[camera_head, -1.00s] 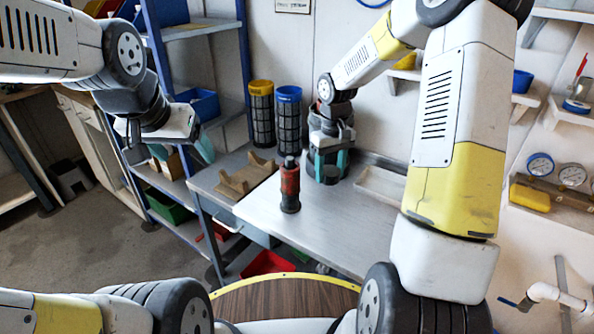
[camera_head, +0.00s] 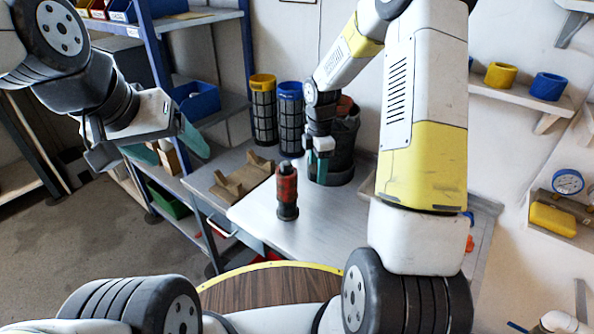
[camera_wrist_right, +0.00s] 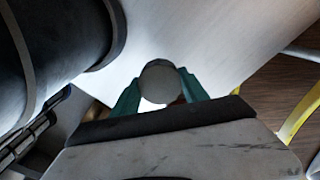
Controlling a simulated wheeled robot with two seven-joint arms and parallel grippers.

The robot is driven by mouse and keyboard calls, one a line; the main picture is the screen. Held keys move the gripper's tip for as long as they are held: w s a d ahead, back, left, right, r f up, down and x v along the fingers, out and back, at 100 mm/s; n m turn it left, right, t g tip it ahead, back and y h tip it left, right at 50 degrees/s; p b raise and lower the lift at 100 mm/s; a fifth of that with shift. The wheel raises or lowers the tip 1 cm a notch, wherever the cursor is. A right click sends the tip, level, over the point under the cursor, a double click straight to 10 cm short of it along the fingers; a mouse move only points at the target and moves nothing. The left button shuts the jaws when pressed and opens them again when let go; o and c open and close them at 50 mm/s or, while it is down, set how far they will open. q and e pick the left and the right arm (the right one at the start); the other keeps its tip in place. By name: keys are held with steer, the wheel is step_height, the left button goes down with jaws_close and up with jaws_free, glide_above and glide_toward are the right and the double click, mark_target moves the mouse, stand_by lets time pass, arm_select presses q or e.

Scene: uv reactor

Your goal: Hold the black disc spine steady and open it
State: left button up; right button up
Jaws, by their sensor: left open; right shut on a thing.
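A dark ribbed cylinder (camera_head: 346,145) with a reddish-brown top stands on the metal bench; it looks like the black disc spine, though I cannot be sure. Its curved side fills the upper left of the right wrist view (camera_wrist_right: 50,50). My right gripper (camera_head: 318,172) points down at its near left side. In the right wrist view the teal fingers are shut on a small grey round-ended part (camera_wrist_right: 160,80). Its join to the cylinder is hidden. My left gripper (camera_head: 168,148) is open and empty in the air at the left, far from the cylinder.
A red and black bottle-like object (camera_head: 287,190) stands in front of the cylinder. Yellow-topped (camera_head: 263,115) and blue-topped (camera_head: 290,118) mesh cartridges stand behind. A brown cradle (camera_head: 240,182) lies left. The bench front (camera_head: 325,235) is clear. Blue shelving (camera_head: 205,22) stands behind my left arm.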

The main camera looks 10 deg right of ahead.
mark_target(315, 201)
steer(key=n, duration=0.3)
steer(key=shift+w+f, duration=0.15)
steer(key=shift+f, duration=0.25)
steer(key=shift+n, duration=0.3)
step_height(315, 201, down, 10)
steer(key=shift+r, duration=0.1)
steer(key=o, duration=1.6)
steer(key=shift+c, duration=0.2)
